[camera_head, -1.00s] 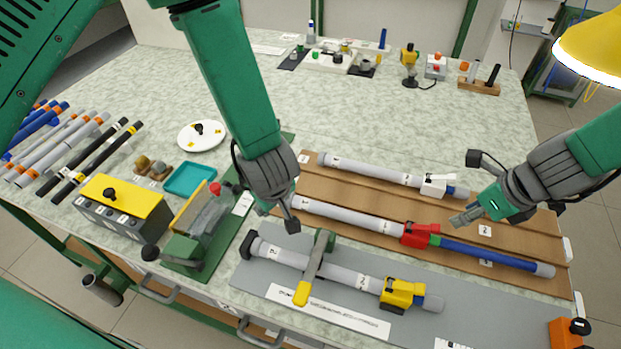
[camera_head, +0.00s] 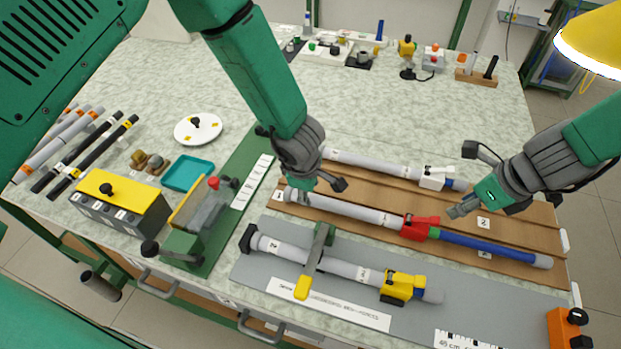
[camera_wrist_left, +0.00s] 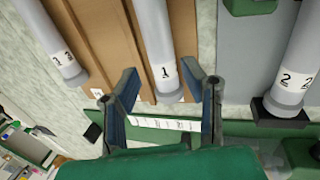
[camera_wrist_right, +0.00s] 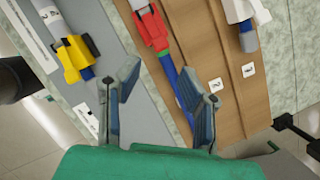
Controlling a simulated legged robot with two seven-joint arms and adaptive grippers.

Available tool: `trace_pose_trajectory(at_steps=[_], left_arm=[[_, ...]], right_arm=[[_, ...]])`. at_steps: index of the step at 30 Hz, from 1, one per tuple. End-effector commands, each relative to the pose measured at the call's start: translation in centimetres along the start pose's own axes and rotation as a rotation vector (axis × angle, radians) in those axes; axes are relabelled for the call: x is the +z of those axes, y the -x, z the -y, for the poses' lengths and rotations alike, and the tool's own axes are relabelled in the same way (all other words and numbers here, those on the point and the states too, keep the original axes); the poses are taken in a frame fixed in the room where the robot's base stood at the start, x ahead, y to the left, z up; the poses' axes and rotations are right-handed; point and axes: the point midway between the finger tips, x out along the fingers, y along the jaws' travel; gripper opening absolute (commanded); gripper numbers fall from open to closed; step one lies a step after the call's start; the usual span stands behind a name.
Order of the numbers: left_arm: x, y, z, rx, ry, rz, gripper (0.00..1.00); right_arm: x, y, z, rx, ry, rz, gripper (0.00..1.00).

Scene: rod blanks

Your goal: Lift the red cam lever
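The red cam lever (camera_head: 421,221) is on a red clamp (camera_head: 414,232) around the middle rod, where its grey tube (camera_head: 350,209) meets the blue tube (camera_head: 490,253). The red clamp also shows at the top of the right wrist view (camera_wrist_right: 152,30). My left gripper (camera_head: 322,187) is above the left end of the grey tube. In the left wrist view it is open (camera_wrist_left: 162,95), with the tube end labelled 1 just beyond the fingers. My right gripper (camera_head: 462,209) is to the right of the red clamp, above the board. It is open and empty, with the blue tube beyond its fingers (camera_wrist_right: 162,95).
A white-clamped rod (camera_head: 375,164) lies behind on the brown board (camera_head: 530,220). A yellow-clamped rod (camera_head: 335,268) lies in front on the grey mat (camera_head: 500,312) under a green toggle arm. A green fixture (camera_head: 183,246) stands left.

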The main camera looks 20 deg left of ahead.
Motion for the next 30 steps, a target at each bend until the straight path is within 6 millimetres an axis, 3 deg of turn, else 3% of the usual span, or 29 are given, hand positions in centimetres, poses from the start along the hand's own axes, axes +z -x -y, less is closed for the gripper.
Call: trace_pose_trajectory(at_steps=[3,9,21,22,24,25,27,28,30], left_arm=[[0.2,-2.2,0.1,-0.002,-0.001,-0.002,0.38],[0.4,-4.4,0.0,0.0,-0.002,-0.004,0.38],[0.1,-5.2,0.0,0.0,-0.001,-0.001,0.38],[0.0,-5.2,0.0,0.0,-0.001,-0.001,0.31],[0.0,-5.2,0.0,0.0,-0.001,0.0,0.06],[0.0,-5.2,0.0,0.0,-0.001,-0.001,0.0],[0.1,-5.2,0.0,0.0,-0.001,-0.001,0.0],[0.1,-5.2,0.0,0.0,-0.001,-0.002,0.0],[0.2,-5.2,0.0,0.0,-0.002,-0.002,0.0]], right_arm=[[-0.2,0.1,0.1,0.001,-0.003,0.002,0.34],[-0.4,0.1,0.3,0.003,-0.004,0.004,0.34],[-0.1,0.0,0.0,0.0,-0.001,0.001,0.34],[-0.1,0.0,0.0,0.0,-0.001,0.0,0.34],[0.0,0.0,0.0,0.0,-0.001,0.0,0.34],[0.0,0.0,0.0,0.0,-0.001,0.0,0.34],[-0.1,0.0,0.1,0.001,-0.001,0.001,0.34],[-0.1,0.1,0.1,0.001,-0.002,0.002,0.27],[-0.2,0.1,0.1,0.001,-0.002,0.002,0.03]])
